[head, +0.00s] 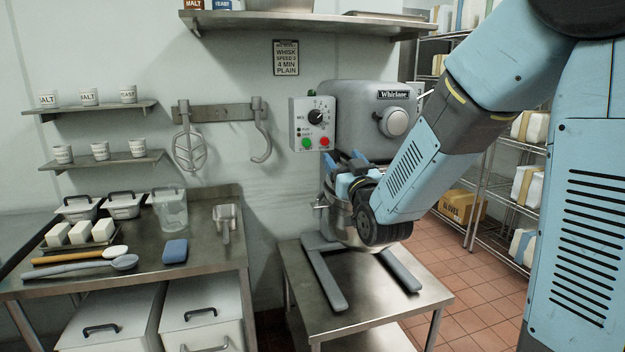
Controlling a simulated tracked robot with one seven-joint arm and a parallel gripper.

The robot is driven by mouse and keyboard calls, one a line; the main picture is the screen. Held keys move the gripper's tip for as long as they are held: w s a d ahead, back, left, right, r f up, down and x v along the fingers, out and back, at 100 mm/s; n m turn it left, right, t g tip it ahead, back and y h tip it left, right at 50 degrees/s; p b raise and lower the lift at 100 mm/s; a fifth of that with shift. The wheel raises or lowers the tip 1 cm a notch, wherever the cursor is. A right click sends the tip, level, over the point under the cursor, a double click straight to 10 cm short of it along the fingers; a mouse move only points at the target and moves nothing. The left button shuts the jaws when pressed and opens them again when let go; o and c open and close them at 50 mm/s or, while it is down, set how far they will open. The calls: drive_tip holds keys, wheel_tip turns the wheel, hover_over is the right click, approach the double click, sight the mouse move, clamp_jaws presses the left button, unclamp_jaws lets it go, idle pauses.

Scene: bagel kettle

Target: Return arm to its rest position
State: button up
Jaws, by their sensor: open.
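My arm comes in from the right side of the head view and reaches down and left to the stand mixer. My gripper (344,165), with blue fingers, is open in front of the mixer (362,120), at the height of the bowl's upper part. I cannot tell whether the fingers touch anything. The mixer's bowl (340,222) is partly hidden behind my wrist and forearm.
The mixer stands on a metal table (375,312). Left is a steel counter (140,265) with tubs, white blocks, spoons, a blue sponge (175,251) and a scoop (226,222). Shelving (480,225) stands behind my arm.

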drive_tip(key=s+d+f+m+g+h, duration=0.15)
drive_tip(key=s+d+g+h, duration=0.25)
drive_tip(key=s+d+g, duration=0.5)
drive_tip(key=s+d+f+m+g+h, duration=0.1)
drive_tip(key=s+d+g, duration=0.1)
drive_tip(key=s, duration=0.8)
drive_tip(key=s+d+f+m+g+h, duration=0.1)
drive_tip(key=s+d+g, duration=0.2)
drive_tip(key=s, duration=0.7)
drive_tip(key=shift+d+f+g, duration=0.15)
drive_tip(key=shift+d+g, duration=0.15)
drive_tip(key=shift+d, duration=0.8)
drive_tip(key=shift+w+m, duration=0.1)
drive_tip(key=shift+m, duration=0.15)
drive_tip(key=shift+c, duration=0.2)
